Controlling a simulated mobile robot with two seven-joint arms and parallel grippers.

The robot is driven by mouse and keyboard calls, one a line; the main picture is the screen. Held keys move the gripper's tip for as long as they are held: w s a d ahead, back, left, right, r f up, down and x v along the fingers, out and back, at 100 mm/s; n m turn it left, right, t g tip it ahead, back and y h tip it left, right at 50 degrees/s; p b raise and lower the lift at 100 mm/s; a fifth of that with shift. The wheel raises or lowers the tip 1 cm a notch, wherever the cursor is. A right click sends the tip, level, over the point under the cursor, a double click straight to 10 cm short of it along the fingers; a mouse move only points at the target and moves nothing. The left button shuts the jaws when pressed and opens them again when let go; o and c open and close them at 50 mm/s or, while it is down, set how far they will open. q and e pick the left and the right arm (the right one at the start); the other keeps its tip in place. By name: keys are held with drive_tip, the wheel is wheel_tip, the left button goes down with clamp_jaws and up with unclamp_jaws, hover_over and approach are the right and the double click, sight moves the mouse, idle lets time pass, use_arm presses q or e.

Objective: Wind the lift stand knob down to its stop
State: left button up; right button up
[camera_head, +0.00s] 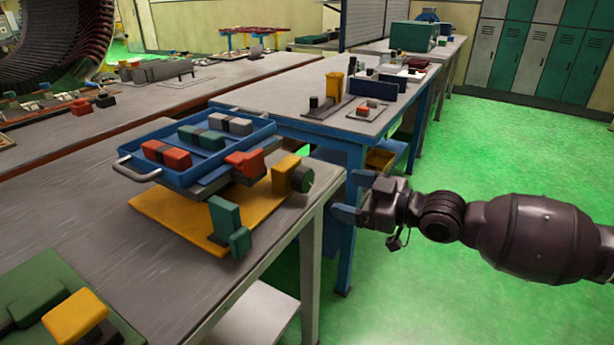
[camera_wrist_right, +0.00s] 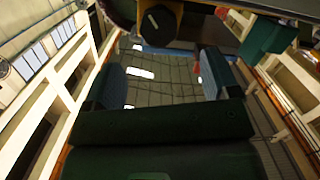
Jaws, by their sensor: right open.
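The lift stand has a yellow base plate (camera_head: 165,222) on the near table and carries a blue tray (camera_head: 205,160) with red, green and grey blocks. Its dark round knob (camera_head: 302,179) sticks out on the right from a yellow block (camera_head: 284,170). In the right wrist view the knob (camera_wrist_right: 158,22) shows at the top with a white mark on its face. My right gripper (camera_head: 350,196) is open and empty, to the right of the knob and apart from it, past the table edge. The knob lies beyond its fingertips (camera_wrist_right: 162,64). My left gripper is out of view.
A green upright block (camera_head: 228,222) stands at the base's front corner, and a red block (camera_head: 246,162) sits by the tray. A blue-framed table (camera_head: 290,118) stands behind. A green fixture with a yellow block (camera_head: 75,315) lies at lower left. Green floor on the right is open.

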sight(309, 183)
drive_tip(key=w+a+m, duration=0.1)
drive_tip(key=w+a, duration=0.1)
drive_tip(key=w+a+m, duration=0.1)
drive_tip(key=a, duration=0.2)
drive_tip(key=w+a+f+m+y+b, duration=0.1)
drive_tip(key=w+a, duration=0.1)
drive_tip(key=shift+w+a+m, duration=0.15)
drive_tip(key=shift+w+m, duration=0.15)
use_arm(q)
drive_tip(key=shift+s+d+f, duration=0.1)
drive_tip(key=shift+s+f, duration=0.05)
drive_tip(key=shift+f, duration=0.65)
use_arm(e)
drive_tip(key=shift+w+a, duration=0.35)
drive_tip(key=shift+a, duration=0.15)
drive_tip(key=shift+r, duration=0.1)
